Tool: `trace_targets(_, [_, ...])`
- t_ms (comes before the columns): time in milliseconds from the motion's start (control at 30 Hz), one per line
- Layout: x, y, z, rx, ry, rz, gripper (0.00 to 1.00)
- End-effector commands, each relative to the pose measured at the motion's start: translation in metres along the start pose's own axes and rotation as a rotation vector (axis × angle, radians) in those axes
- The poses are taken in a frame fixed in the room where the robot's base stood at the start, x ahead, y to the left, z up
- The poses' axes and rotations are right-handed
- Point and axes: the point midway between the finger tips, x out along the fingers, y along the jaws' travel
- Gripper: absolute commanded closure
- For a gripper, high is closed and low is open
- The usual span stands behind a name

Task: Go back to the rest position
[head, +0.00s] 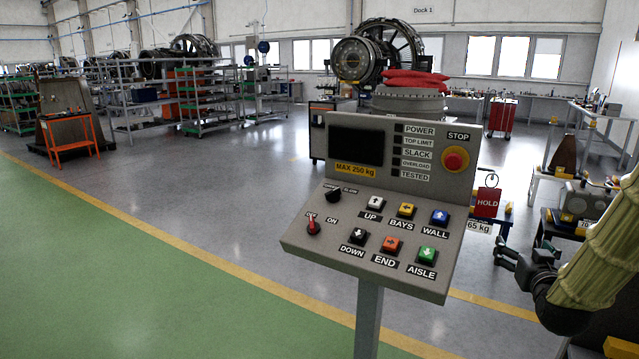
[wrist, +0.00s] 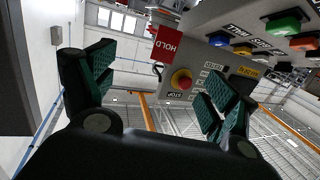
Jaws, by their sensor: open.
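My gripper (head: 518,262) is at the right of the head view, to the right of the grey control panel (head: 300,237) and apart from it. In the wrist view my gripper (wrist: 155,95) shows two dark fingers with green pads spread wide, with nothing between them touching the pads. The panel stands on a post and carries a red stop button (head: 455,159), several coloured push buttons, two knobs and a dark screen (head: 356,146). In the wrist view the stop button (wrist: 181,80) shows beyond the fingers. My arm comes in from the right edge in a pale sleeve.
A red HOLD tag (head: 487,203) hangs just right of the panel. A bench with grey equipment (head: 581,203) stands behind my gripper at the right. An orange stand (head: 70,135) and shelves are at the left. The green floor (head: 130,270) at the left front is clear.

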Motion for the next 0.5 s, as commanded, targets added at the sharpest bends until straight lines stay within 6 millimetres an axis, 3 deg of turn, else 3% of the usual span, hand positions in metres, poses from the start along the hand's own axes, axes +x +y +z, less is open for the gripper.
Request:
trace_targets(267, [-0.008,-0.019,0.058,-0.014,-0.119,-0.020,0.14])
trace_targets(367, [-0.015,-0.029,0.089,-0.022,-0.182,-0.032,0.14])
trace_targets(500, [-0.033,-0.048,0.148,-0.037,-0.305,-0.053,0.14])
